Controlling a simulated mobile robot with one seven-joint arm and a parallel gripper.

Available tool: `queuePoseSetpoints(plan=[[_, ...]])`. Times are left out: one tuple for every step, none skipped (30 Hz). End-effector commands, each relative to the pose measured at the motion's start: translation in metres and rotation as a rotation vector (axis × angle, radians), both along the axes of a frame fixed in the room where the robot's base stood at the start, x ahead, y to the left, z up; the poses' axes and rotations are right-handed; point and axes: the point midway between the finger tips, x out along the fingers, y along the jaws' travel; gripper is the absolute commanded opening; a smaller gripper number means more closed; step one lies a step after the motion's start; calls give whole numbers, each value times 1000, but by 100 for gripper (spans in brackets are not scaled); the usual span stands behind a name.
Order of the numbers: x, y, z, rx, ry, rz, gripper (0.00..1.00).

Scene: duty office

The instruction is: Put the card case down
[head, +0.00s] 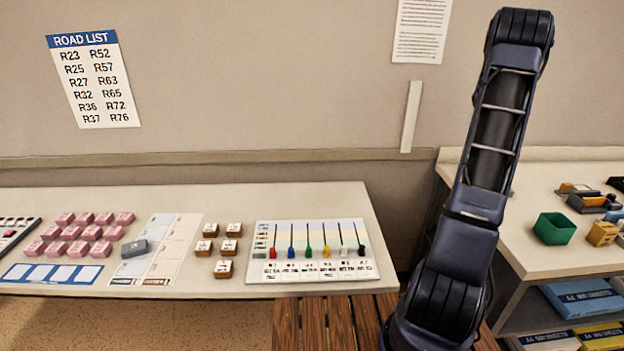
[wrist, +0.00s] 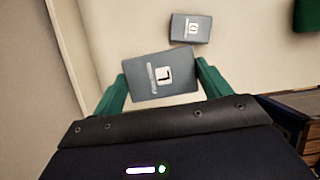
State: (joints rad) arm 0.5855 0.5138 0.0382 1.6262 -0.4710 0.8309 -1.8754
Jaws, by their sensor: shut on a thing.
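In the wrist view, my gripper (wrist: 161,74) has its two green fingers shut on a dark grey card case (wrist: 163,76) marked with an "L". The case sits slightly tilted between the fingertips, and its underside is hidden. A second dark grey case (wrist: 190,29), with a different mark, lies on a pale surface (wrist: 245,55) beyond the held one. I cannot tell how far the held case is above that surface. In the head view my arm rises at the right, but my gripper and the held case do not show.
In the head view, the right-hand table (head: 535,235) holds a green open box (head: 554,228) and a yellow one (head: 602,233). The left table has pink blocks (head: 83,232), a grey block (head: 135,248), brown blocks (head: 224,268) and a coloured-slider board (head: 312,252).

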Motion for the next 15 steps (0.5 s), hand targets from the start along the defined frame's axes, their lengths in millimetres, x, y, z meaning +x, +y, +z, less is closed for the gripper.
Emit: queuePoseSetpoints(plan=[[14, 20, -5, 0, 1, 9, 54], [22, 30, -8, 1, 1, 12, 54], [31, 44, -11, 1, 0, 13, 54], [37, 54, -14, 1, 1, 15, 54], [44, 65, -17, 1, 0, 15, 54], [52, 79, -20, 1, 1, 18, 54], [58, 90, -23, 0, 0, 19, 54], [64, 101, -25, 0, 1, 20, 54], [72, 116, -29, 0, 1, 23, 54], [77, 127, -32, 0, 1, 23, 54], [83, 139, -35, 0, 1, 26, 54], [90, 154, -38, 1, 1, 28, 54], [95, 166, -41, 1, 1, 28, 54], [100, 178, -44, 1, 1, 30, 54], [106, 194, -47, 1, 0, 30, 54]])
